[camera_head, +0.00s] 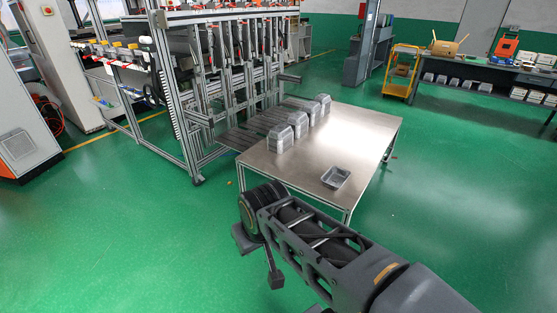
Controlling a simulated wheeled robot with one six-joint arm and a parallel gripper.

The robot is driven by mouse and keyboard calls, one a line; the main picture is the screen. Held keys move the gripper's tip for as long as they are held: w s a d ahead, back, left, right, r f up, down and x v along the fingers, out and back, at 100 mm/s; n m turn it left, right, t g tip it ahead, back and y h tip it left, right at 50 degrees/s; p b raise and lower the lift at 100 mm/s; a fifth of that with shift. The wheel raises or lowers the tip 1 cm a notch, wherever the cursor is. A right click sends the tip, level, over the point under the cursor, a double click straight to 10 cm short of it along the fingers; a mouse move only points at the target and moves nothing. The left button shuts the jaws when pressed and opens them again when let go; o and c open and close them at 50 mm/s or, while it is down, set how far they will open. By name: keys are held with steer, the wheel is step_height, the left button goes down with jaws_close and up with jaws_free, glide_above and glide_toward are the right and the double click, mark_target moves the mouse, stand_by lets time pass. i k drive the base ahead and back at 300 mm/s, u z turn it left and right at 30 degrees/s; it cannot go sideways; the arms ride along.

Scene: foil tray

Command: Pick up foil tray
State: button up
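A single foil tray (336,178) lies open side up near the front right corner of the metal table (350,135). It looks silvery grey and stands apart from the other trays. My arm reaches in from the lower right, in front of the table. Dark parts at its far end, which look like my gripper (260,258), hang over the green floor to the left of and below the tray. They do not touch the tray or the table.
Stacks of foil trays (280,138) stand along the table's left side. A metal-framed machine (215,80) adjoins the table on the left. A yellow cart (400,72) and a dark workbench (480,82) stand at the back right. Green floor is clear around the table's front and right.

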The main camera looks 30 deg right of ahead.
mark_target(335, 176)
steer(key=u, duration=0.1)
steer(key=i, duration=1.7)
steer(key=z, duration=0.85)
steer(key=i, duration=0.9)
steer(key=z, duration=1.45)
steer(key=i, duration=0.5)
steer(key=z, duration=0.35)
